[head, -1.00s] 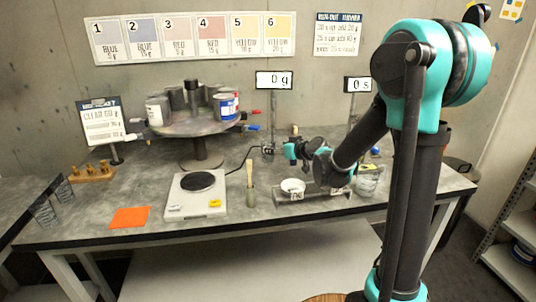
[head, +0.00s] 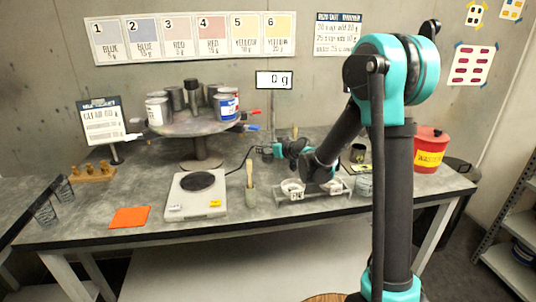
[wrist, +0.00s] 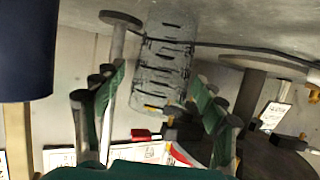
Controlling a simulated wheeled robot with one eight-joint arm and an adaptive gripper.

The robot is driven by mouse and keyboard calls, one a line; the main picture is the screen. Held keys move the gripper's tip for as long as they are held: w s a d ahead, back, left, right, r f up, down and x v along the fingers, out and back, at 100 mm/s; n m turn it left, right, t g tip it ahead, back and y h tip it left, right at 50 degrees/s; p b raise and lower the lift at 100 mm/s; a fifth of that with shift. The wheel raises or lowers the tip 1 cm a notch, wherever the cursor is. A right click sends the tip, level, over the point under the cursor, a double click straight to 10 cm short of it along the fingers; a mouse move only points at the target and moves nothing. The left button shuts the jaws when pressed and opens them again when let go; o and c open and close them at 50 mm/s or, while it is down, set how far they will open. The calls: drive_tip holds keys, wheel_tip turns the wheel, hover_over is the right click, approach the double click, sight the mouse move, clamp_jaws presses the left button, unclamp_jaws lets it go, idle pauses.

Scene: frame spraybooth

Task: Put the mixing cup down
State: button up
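The mixing cup (wrist: 160,60) is clear with dark graduation marks. In the wrist view, which looks upside down, it stands between the green pads of my gripper (wrist: 158,95). In the head view my gripper (head: 271,153) is above the back of the bench, right of the turntable and behind the stick jar. The cup cannot be made out there. Whether its base touches the bench is unclear.
A scale (head: 211,206) with a dark round plate sits on the bench (head: 100,200). An orange mat (head: 129,217) lies left of it. A jar with a stick (head: 250,195), a strainer stand (head: 312,195), a turntable of cans (head: 190,126) and a red waste can (head: 430,150) are nearby.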

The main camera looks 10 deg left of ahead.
drive_tip(key=c, duration=1)
drive_tip(key=shift+r, duration=0.1)
